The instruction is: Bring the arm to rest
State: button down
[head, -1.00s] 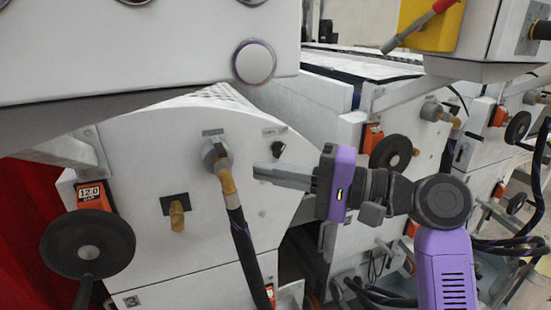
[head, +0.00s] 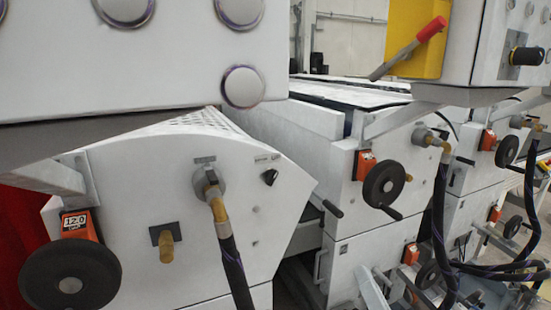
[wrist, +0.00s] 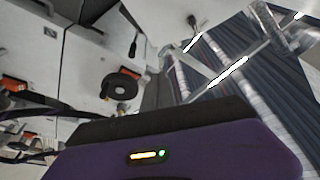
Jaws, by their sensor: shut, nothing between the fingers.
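My gripper shows only in the wrist view, where its purple housing with a yellow and green light fills the bottom. Its grey fingers (wrist: 157,92) stick up past the dark edge of the housing, shut and empty. In the head view neither my arm nor my gripper is in the picture. The white coating machine (head: 130,190) stands close in front, with a black handwheel (head: 72,278) at its lower left.
A hose fitting (head: 208,188) with a black hose hangs on the near machine's face. A second handwheel (head: 384,185) and its crank stick out further right. A yellow box with a red-handled lever (head: 410,45) is at upper right. Hoses hang at the right.

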jog(key=s+d+f+n+g+h+b, duration=0.1)
jog(key=s+f, duration=0.5)
jog(key=s, duration=0.6)
jog(key=s+d+f+n+g+h+b, duration=0.1)
jog(key=s+f, duration=0.5)
jog(key=s, duration=0.7)
jog(key=s+d+f+n+g+h+b, duration=0.1)
jog(key=s+f, duration=0.5)
jog(key=s, duration=0.7)
jog(key=d+n+g, duration=0.1)
jog(key=n+g, duration=0.1)
jog(key=n, duration=0.1)
jog(key=shift+f+n+h+b, duration=0.15)
jog(key=shift+n+h+b, duration=0.15)
jog(key=shift+n, duration=0.1)
jog(key=shift+w+a, duration=0.1)
